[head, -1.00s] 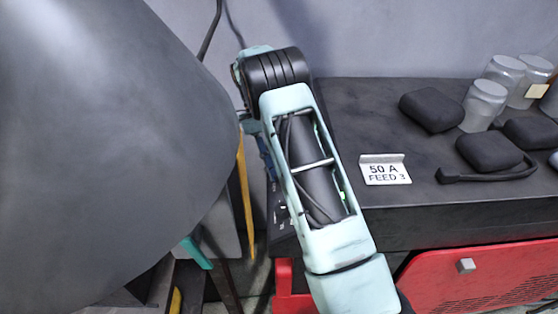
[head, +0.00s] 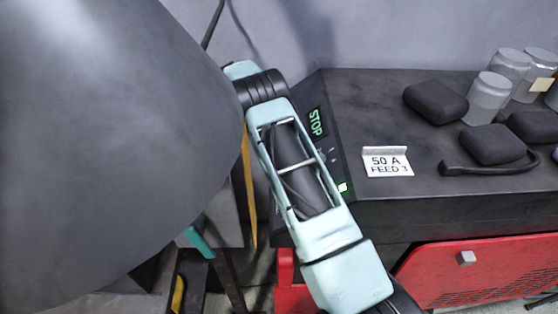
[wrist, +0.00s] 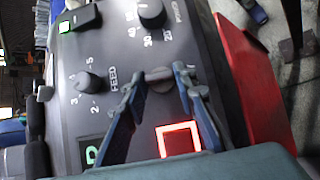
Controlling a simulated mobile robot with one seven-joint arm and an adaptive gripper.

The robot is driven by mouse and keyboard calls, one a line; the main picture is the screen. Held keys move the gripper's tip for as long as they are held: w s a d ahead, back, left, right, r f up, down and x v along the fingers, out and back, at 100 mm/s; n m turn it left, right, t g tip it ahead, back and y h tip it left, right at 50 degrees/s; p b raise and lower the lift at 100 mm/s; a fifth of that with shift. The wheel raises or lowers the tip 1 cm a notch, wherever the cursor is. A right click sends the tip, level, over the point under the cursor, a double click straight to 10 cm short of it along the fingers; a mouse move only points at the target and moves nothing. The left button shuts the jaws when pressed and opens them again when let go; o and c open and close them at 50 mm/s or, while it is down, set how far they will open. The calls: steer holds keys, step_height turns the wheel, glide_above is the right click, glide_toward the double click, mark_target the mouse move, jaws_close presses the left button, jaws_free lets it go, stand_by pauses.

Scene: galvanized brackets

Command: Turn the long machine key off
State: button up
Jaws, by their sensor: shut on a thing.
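The machine's sloped dark control panel (wrist: 120,50) fills much of the wrist view. My gripper (wrist: 162,82) has its two blue-grey fingers closed on a small grey rounded piece, the machine key (wrist: 159,76), at the panel. Its shaft and exact turn angle are hard to make out. A red-lit square (wrist: 179,140) shows between the fingers, nearer the wrist. In the head view my arm hides the gripper and the key. A display (head: 316,122) there reads STOP in green, and a green light (head: 343,187) glows beside my arm.
Two dark knobs, the one by FEED (wrist: 88,82) and another (wrist: 151,13), stand close to the fingers. On the machine top are a "50 A FEED 3" sign (head: 387,162), black pads (head: 436,102) and clear jars (head: 487,99). A large dark surface (head: 100,140) fills the left.

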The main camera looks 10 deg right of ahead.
steer(key=o, duration=1.1)
